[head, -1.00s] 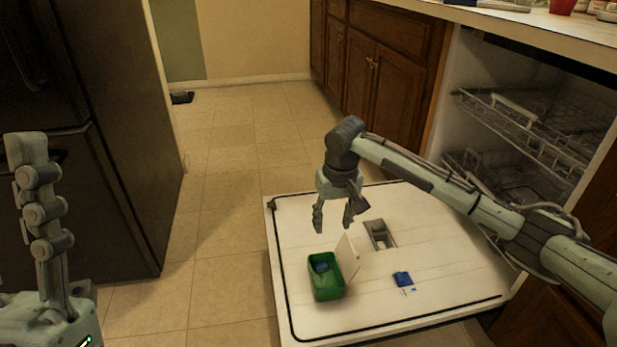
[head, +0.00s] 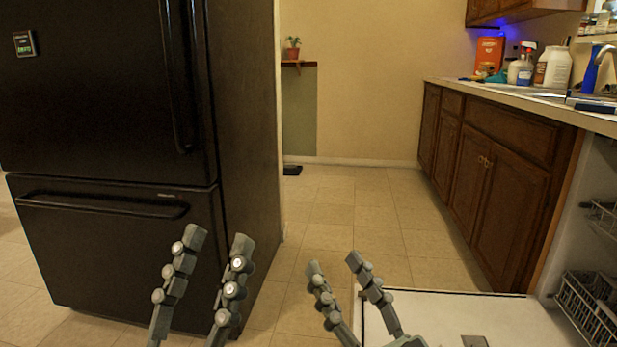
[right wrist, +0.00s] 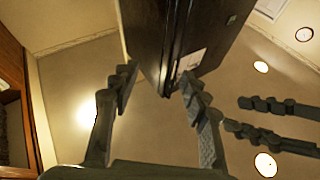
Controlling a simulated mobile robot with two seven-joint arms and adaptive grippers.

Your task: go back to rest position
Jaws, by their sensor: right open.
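My left gripper (head: 217,238) points upward at the bottom of the head view, in front of the black fridge. Its two fingers stand apart with nothing between them. My right gripper (head: 334,262) is to the right of it, also pointing up, with its fingers spread and empty. The left gripper's fingers (right wrist: 236,113) come in at the right of that view. Both arms are mostly out of the head view.
The black fridge (head: 110,110) stands at the left. The open dishwasher door (head: 450,318) lies low at the bottom right, beside a rack (head: 588,300). Brown cabinets (head: 495,170) line the right, with bottles (head: 557,68) on the counter. The tiled floor (head: 355,215) between is clear.

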